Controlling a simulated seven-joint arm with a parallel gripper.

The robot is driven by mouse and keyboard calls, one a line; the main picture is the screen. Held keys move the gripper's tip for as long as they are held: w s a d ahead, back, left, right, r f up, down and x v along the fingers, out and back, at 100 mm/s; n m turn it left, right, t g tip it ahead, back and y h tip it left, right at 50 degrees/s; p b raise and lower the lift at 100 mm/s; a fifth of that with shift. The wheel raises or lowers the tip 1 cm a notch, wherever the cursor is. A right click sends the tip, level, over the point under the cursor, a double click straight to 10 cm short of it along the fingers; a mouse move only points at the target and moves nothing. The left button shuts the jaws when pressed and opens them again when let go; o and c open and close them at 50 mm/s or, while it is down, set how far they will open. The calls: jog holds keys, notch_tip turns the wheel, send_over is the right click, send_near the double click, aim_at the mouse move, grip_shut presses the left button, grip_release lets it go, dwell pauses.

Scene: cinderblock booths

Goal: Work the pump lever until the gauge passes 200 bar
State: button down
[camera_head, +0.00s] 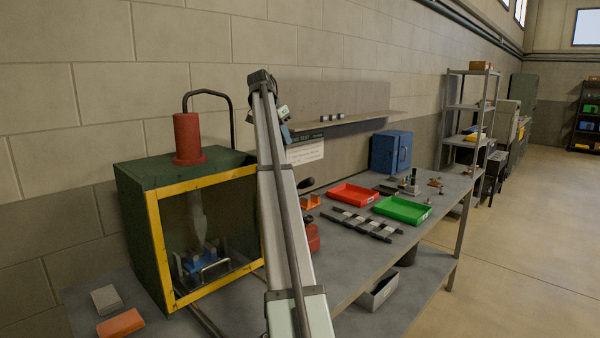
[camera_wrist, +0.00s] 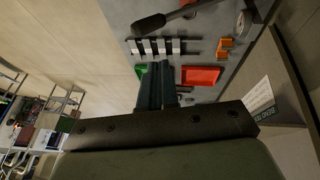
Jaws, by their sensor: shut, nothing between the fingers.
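The pump shows as a red body (camera_head: 312,238) on the bench in the head view, partly hidden behind my arm. Its lever ends in a black grip (camera_head: 306,183); in the wrist view the dark grip (camera_wrist: 149,24) lies near the top edge, with its shaft running to the right. A round grey part (camera_wrist: 243,22) near the top right of the wrist view may be the gauge; no reading is legible. My gripper (camera_wrist: 157,88) is shut and empty, apart from the lever and above the bench. In the head view its fingers are too small to make out.
A green cabinet with a yellow-framed window (camera_head: 205,240) stands left of my arm. Red (camera_head: 354,194) and green (camera_head: 402,210) trays and dark bars (camera_head: 362,224) lie on the bench to the right. A blue box (camera_head: 390,152) stands behind. A shelf (camera_head: 345,122) juts from the wall.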

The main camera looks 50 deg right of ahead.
jog(key=shift+w+a+r, duration=0.1)
jog(key=shift+a+r, duration=0.1)
jog(key=shift+a, duration=0.1)
send_over(300, 184)
jog(key=shift+f, duration=6.3)
